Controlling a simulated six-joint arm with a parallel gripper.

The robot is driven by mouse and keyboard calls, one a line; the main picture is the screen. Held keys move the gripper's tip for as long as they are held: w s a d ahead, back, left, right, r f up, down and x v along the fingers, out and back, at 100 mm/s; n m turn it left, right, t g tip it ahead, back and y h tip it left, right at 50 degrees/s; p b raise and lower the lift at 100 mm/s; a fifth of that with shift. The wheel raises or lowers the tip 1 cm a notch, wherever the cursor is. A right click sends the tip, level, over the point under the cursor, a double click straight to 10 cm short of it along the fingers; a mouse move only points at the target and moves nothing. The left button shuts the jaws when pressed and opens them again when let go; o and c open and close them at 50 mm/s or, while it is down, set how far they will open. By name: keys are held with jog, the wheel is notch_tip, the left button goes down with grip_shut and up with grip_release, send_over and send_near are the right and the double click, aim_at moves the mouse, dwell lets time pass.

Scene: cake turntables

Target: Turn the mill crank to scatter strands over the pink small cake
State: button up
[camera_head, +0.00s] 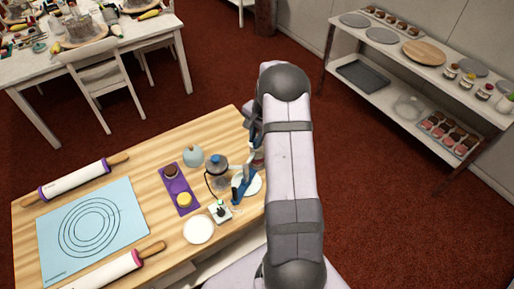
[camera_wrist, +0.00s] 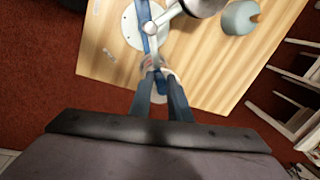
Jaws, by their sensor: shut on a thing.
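The mill has a blue stand (camera_head: 240,186) on a white round base (camera_head: 247,187). In the wrist view its blue upright (camera_wrist: 144,14) runs over the white base (camera_wrist: 131,35), with a grey-white arm branching off. My gripper (camera_wrist: 157,72) is shut at the near end of the mill, on what looks like its crank handle (camera_wrist: 150,62), a small pale and pinkish part between the fingertips. In the head view my own arm hides the gripper and most of the crank. I cannot make out the pink small cake or any strands in either view.
Left of the mill are a blue-topped jar (camera_head: 216,160), a grey-blue pot (camera_head: 193,155) and a purple board (camera_head: 170,186) with a brown and a yellow cake. A white plate (camera_head: 199,230) and a white socket box (camera_head: 220,211) sit nearer. A blue mat (camera_head: 125,205) lies further left.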

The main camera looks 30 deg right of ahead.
jog(key=shift+w+d+r, duration=0.1)
jog(key=shift+w+d, duration=0.05)
jog(key=shift+d, duration=0.05)
jog(key=shift+s+d, duration=0.35)
jog(key=shift+d, duration=0.2)
jog(key=shift+d+r, duration=0.1)
jog(key=shift+d, duration=0.6)
